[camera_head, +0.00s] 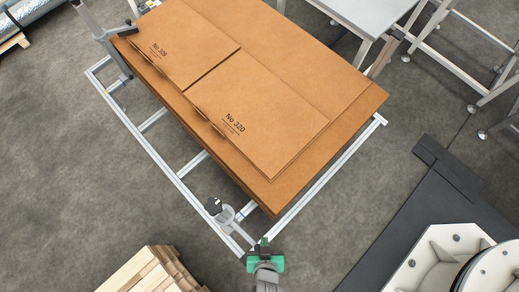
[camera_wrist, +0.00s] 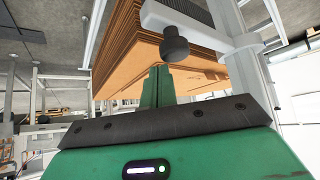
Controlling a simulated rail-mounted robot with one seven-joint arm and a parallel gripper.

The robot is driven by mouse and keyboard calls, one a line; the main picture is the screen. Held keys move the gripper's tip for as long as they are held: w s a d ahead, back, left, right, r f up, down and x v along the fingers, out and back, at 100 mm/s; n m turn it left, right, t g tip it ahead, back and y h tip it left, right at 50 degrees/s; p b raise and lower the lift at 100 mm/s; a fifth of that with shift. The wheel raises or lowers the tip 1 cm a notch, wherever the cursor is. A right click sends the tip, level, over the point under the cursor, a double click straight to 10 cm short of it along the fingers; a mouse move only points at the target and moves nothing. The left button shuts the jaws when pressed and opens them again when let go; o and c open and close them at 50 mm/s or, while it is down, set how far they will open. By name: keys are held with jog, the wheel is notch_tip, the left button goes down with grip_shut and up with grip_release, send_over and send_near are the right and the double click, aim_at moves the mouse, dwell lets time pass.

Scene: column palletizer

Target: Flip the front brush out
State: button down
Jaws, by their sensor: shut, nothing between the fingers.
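A brush unit stands at the near-left part of the metal frame, by the near corner of the cardboard stack; its black top part (camera_head: 214,206) shows in the head view. In the wrist view a white bracket (camera_wrist: 208,42) with dark bristles (camera_wrist: 182,8) and a black knob (camera_wrist: 175,48) is above and right of my fingers, in front of the cardboard edges. I cannot tell how far the brush is turned. My green gripper (camera_head: 264,243) is at the frame's near corner, right of the brush unit and apart from it. Its fingers (camera_wrist: 157,72) are shut and empty.
Stacked flat cardboard (camera_head: 280,60) fills the metal frame (camera_head: 140,130). Another dark brush arm (camera_head: 115,33) is at the stack's far-left edge. Grey floor (camera_head: 90,200) is free left of the frame.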

jog(key=s+a+r, duration=0.2)
jog(key=a+r, duration=0.1)
jog(key=r, duration=0.5)
jog(key=shift+s+a, duration=0.2)
jog(key=shift+a, duration=0.15)
